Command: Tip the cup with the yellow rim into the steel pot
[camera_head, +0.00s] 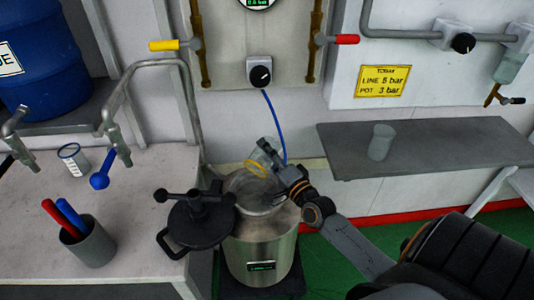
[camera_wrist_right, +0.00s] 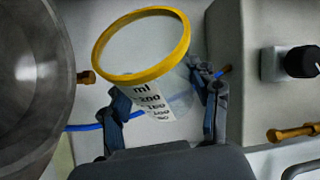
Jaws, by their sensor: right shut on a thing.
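The clear cup with the yellow rim (camera_head: 257,168) is in my right gripper (camera_head: 273,158), above the steel pot (camera_head: 262,248). It is tilted, with its rim facing down and left toward the pot's open mouth. In the right wrist view the cup (camera_wrist_right: 140,75) sits between the two fingers of the right gripper (camera_wrist_right: 165,100), with measuring marks on its side. The pot's round opening (camera_wrist_right: 28,85) is at the left edge there, apart from the rim. I cannot tell whether the cup holds liquid. My left gripper is not in view.
A black lid with a knobbed handle (camera_head: 197,222) is swung out at the pot's left. A cloudy cup (camera_head: 381,142) stands on the grey shelf (camera_head: 450,146).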

